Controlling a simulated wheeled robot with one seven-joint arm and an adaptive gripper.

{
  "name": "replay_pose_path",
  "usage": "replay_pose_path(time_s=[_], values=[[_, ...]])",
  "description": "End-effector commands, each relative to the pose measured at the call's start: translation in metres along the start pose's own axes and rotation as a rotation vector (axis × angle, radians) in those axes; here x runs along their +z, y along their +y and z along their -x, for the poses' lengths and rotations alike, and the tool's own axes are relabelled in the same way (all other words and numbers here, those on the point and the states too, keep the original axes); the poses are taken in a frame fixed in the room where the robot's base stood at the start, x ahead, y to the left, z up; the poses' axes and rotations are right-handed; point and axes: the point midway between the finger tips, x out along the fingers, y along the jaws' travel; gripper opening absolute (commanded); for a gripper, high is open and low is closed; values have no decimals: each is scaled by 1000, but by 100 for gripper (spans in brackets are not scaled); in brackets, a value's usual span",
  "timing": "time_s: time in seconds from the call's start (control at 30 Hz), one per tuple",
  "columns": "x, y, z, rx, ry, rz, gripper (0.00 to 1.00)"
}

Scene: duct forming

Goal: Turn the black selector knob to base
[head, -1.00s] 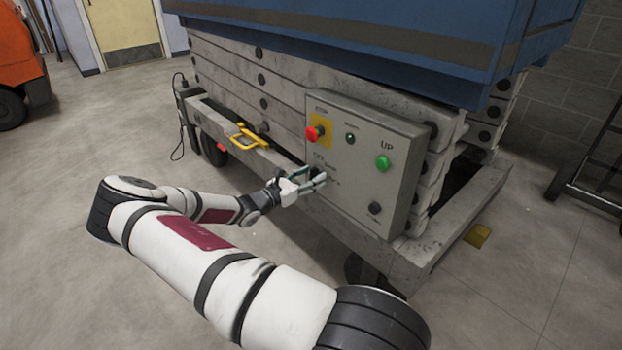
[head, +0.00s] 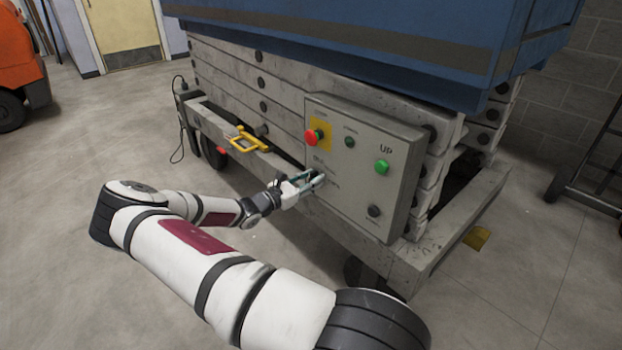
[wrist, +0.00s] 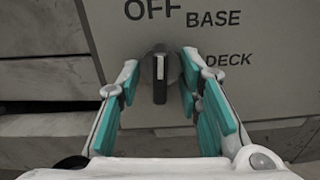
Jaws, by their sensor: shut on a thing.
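The black selector knob (wrist: 160,72) is on the grey control panel (head: 345,205) of the lift. In the wrist view its white pointer line stands about upright, towards the OFF label (wrist: 152,9). The BASE label (wrist: 213,18) is to the upper right and the DECK label (wrist: 228,60) to the right. My gripper (head: 319,178) is at the panel's lower left. Its teal-padded fingers (wrist: 160,82) are on either side of the knob, shut on it. In the head view the fingers hide most of the knob.
A red stop button (head: 312,138) on a yellow plate is above the knob. A green UP button (head: 382,167) and a dark round knob (head: 374,211) are to the right. A yellow handle (head: 242,139) sticks out on the lift frame to the left.

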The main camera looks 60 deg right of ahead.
Motion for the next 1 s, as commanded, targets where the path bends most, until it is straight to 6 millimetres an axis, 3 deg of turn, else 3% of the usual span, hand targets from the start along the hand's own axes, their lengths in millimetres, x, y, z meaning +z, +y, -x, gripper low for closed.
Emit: replay_pose_path(time_s=[0.6,1.0], values=[[0,0,0,0,1,-484,5],[-1,1,1,-1,1,-672,5]])
